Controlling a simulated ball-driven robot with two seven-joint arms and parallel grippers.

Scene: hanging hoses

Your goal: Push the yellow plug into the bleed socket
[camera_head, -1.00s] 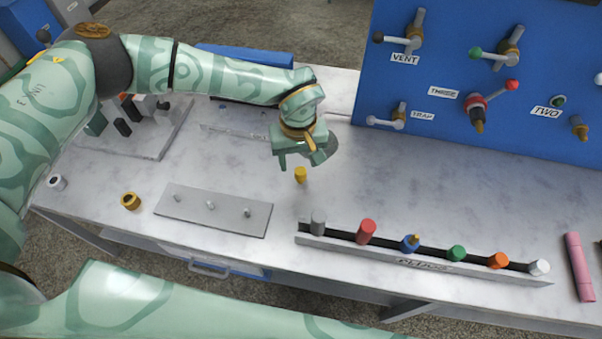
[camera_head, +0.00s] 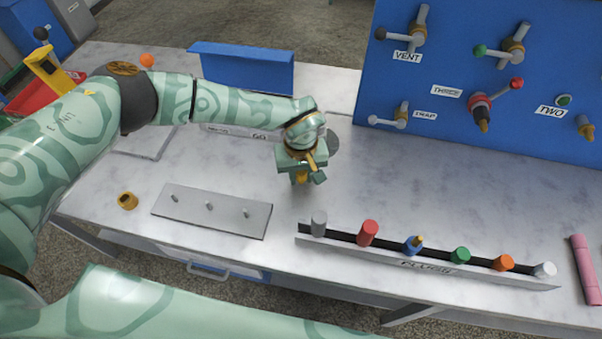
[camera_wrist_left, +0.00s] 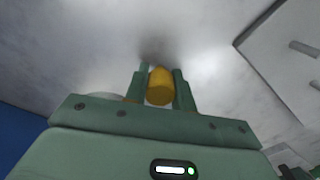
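The yellow plug (camera_head: 301,178) is between the fingers of my left gripper (camera_head: 306,178), low over the worktop left of the plug rack. In the left wrist view the plug (camera_wrist_left: 160,87) sits upright between the two fingers (camera_wrist_left: 160,90), which lie close against its sides. My left gripper looks shut on it. Whether the plug's lower end touches the worktop is hidden. No label reading bleed shows, so I cannot tell which socket is the bleed socket. My right gripper is not in view.
A rack marked plugs (camera_head: 425,268) holds several coloured plugs along the front edge. A grey plate with pegs (camera_head: 213,225) and a brass-coloured ring (camera_head: 127,201) lie left. A blue panel (camera_head: 440,70) with labelled fittings stands behind. Bare worktop (camera_head: 430,190) lies between rack and panel.

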